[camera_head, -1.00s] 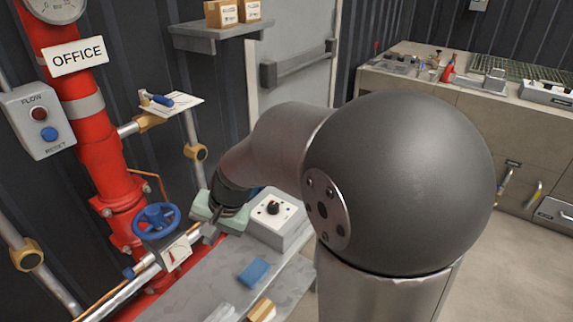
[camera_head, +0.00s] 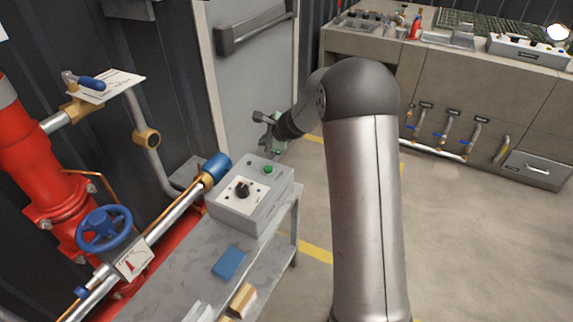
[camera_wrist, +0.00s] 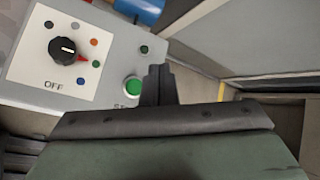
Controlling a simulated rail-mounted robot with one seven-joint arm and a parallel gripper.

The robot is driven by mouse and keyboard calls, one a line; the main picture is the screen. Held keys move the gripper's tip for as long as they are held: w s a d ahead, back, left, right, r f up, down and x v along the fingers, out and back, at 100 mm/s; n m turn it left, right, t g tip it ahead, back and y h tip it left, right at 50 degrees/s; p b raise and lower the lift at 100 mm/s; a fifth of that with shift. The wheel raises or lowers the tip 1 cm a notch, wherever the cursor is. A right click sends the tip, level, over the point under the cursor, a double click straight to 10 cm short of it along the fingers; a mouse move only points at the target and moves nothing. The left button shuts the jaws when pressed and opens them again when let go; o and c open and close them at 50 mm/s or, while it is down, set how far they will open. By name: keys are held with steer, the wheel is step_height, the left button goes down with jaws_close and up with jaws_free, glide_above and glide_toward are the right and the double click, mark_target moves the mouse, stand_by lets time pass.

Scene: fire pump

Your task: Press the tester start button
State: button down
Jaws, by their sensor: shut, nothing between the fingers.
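The tester is a grey box (camera_head: 272,205) on a bench; it also fills the upper left of the wrist view (camera_wrist: 118,40). Its green start button (camera_head: 268,169) is near the box's far edge. In the wrist view the green button (camera_wrist: 133,87) shows just left of my fingertips, with a partly hidden label beginning "ST". A black knob (camera_wrist: 64,48) sits on a white panel marked OFF. My gripper (camera_head: 264,118) is shut and empty, beyond the box and raised. In the wrist view its fingers (camera_wrist: 158,83) overlap the box edge beside the button; contact cannot be told.
A blue-capped pipe (camera_head: 215,168) runs close along the box's left side. A blue valve wheel (camera_head: 104,229) and red pipe (camera_head: 30,150) stand left. A blue block (camera_head: 229,262) lies on the bench (camera_head: 185,275). A door (camera_head: 260,75) is behind. Open floor lies right.

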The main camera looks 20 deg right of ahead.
mark_target(271, 170)
steer(key=shift+w+d+f+m, duration=0.15)
steer(key=shift+w+d+m, duration=0.1)
steer(key=shift+d, duration=0.2)
steer(key=shift+w+d+f+m, duration=0.15)
steer(key=shift+w+d, duration=0.1)
steer(key=shift+d, duration=0.15)
steer(key=shift+f, duration=0.1)
step_height(271, 170, down, 9)
steer(key=b, duration=0.7)
steer(key=shift+r+b, duration=0.2)
steer(key=shift+b, duration=0.2)
steer(key=shift+f, duration=0.15)
stand_by(0.9)
steer(key=shift+f+b, duration=0.3)
steer(key=shift+b, duration=0.2)
steer(key=shift+f+b, duration=0.55)
steer(key=shift+b, duration=0.05)
stand_by(0.5)
steer(key=shift+r, duration=0.1)
steer(key=shift+r+p, duration=0.75)
steer(key=shift+r, duration=0.1)
